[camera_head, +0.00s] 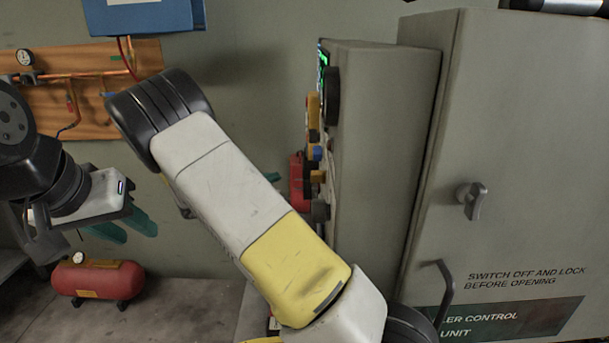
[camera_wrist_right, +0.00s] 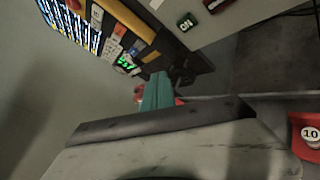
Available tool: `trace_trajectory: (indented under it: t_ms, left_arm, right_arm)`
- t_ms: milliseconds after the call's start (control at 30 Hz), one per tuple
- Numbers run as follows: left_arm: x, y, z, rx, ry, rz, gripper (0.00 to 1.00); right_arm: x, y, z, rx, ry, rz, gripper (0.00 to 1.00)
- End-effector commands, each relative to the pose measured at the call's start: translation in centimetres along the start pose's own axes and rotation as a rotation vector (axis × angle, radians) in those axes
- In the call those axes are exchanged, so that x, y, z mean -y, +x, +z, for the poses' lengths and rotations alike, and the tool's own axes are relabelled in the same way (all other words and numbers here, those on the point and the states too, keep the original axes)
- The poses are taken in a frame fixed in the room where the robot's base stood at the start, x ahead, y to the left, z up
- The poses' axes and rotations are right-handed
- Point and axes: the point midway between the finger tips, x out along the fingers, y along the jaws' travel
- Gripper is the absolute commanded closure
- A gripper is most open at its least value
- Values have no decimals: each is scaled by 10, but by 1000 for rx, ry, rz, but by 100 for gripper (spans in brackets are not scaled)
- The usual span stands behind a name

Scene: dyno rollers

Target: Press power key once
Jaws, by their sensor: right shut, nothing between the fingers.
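In the head view a grey control box (camera_head: 376,150) carries knobs and buttons on its left face, seen nearly edge-on. I cannot tell which one is the power key. The right wrist view shows a dark panel (camera_wrist_right: 132,45) with a lit screen, labels, a yellow strip and a green readout. My right gripper (camera_wrist_right: 158,92) is shut and empty, its teal fingers pointing toward the lower end of that panel; contact cannot be judged. In the head view my right arm mostly hides it. My left gripper (camera_head: 124,228) is open and empty at the left, away from the box.
A large grey cabinet (camera_head: 520,150) with a handle stands at the right. A red tank (camera_head: 98,280) lies on the floor at lower left. Copper pipes and a gauge (camera_head: 25,57) are on a wooden board.

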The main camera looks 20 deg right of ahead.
Motion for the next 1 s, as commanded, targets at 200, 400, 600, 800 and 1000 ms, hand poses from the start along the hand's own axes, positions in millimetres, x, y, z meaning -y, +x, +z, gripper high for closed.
trace_trajectory:
  t_ms: [200,400,600,800,1000]
  left_arm:
    - [0,0,0,0,0,0,64]
    - [0,0,0,0,0,0,64]
    - [0,0,0,0,0,0,64]
    - [0,0,0,0,0,0,64]
    - [0,0,0,0,0,0,64]
  right_arm:
    - [2,3,2,0,0,-2,100]
    - [13,17,12,1,-1,-3,100]
    - [28,37,27,0,0,-4,100]
    - [39,54,39,1,0,-3,100]
    - [44,60,44,-2,1,-2,100]
